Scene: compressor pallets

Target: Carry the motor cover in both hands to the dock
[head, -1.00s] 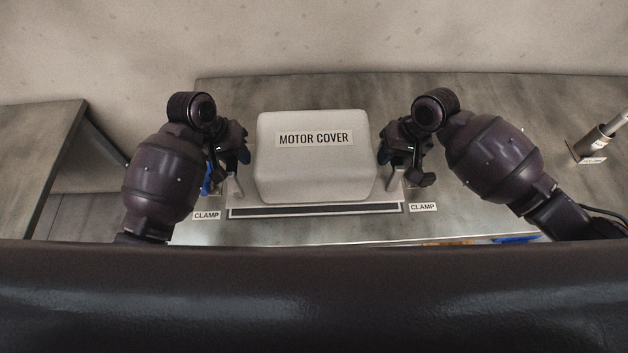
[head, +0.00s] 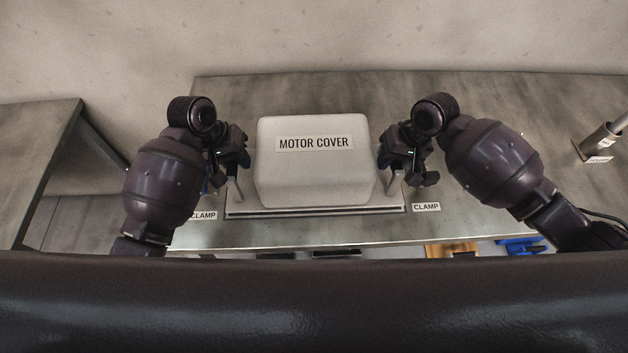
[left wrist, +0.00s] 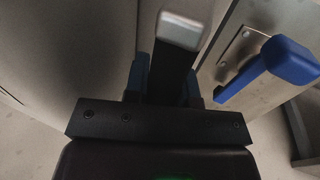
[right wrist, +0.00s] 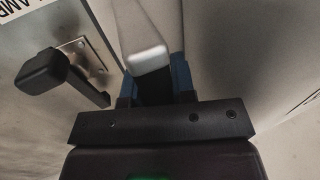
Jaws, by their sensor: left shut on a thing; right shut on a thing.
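The motor cover (head: 312,180) is a pale, rounded box with a MOTOR COVER label, level in the middle of the head view. My left gripper (head: 236,160) is at its left side and my right gripper (head: 392,165) at its right side. Each is shut on a grey bar-like handle beside the cover; the handle ends show in the left wrist view (left wrist: 180,30) and right wrist view (right wrist: 148,60). A dark-edged plate (head: 315,211) shows under the cover's near edge. Any gap between them cannot be made out. The dock is not identifiable.
The cover is over a grey bench (head: 520,140). A blue-handled clamp (left wrist: 290,60) is near my left gripper and a black-handled clamp (right wrist: 45,72) near my right. A metal cylinder (head: 598,142) stands at right. Another table (head: 40,150) is at left, across a gap.

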